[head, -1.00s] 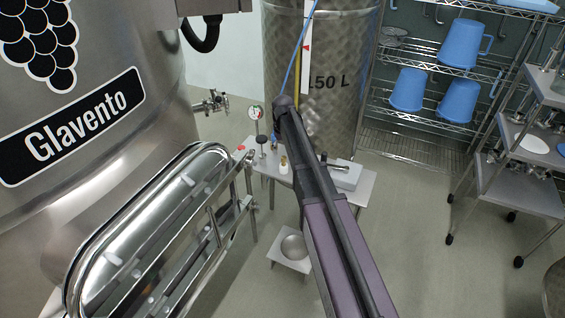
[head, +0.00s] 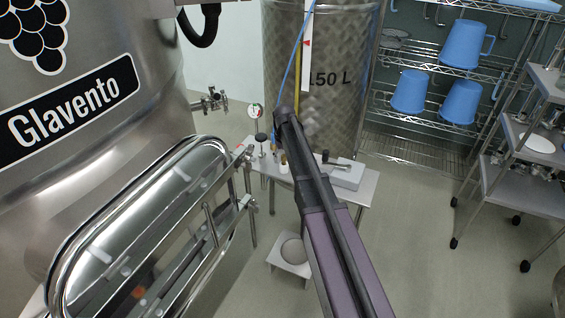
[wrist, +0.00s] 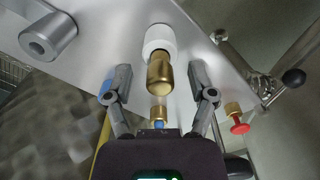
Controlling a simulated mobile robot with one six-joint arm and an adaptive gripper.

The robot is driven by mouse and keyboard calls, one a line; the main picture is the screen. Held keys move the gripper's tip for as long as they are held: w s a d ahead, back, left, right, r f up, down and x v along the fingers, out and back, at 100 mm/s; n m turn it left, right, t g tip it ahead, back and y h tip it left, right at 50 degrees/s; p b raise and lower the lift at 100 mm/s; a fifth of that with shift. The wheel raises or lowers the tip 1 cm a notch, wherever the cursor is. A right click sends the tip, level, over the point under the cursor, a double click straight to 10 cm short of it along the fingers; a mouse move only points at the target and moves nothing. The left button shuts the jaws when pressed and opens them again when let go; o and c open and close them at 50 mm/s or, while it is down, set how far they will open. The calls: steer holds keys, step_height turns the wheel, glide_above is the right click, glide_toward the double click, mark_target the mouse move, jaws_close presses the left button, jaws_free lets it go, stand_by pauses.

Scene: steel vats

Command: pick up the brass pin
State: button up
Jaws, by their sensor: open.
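The brass pin (wrist: 160,72) is a short gold cylinder with a white collar (wrist: 159,40) at one end, above the steel bench top in the wrist view. In the head view the pin (head: 283,158) is a tiny gold spot over white near the bench's left part. My gripper (wrist: 160,78) is open, with one dark finger on each side of the pin and a visible gap on both sides. I cannot tell its height relative to the pin. In the head view my arm reaches over the bench, and the fingers are not clear there.
The small steel bench (head: 352,200) also bears a grey box (head: 346,175). Near the gripper are a brass piece with a blue part (wrist: 158,114) and a red-knobbed brass fitting (wrist: 237,118). A large vat (head: 110,110) stands left; a cart (head: 525,200) stands right.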

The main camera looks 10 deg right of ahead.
stand_by(0.4)
jaws_close()
steer(key=shift+r, duration=0.15)
step_height(320, 180, up, 10)
steer(key=p, duration=1)
stand_by(1.0)
steer(key=shift+r+p, duration=1.85)
steer(key=shift+p, duration=0.2)
steer(key=shift+s, duration=0.15)
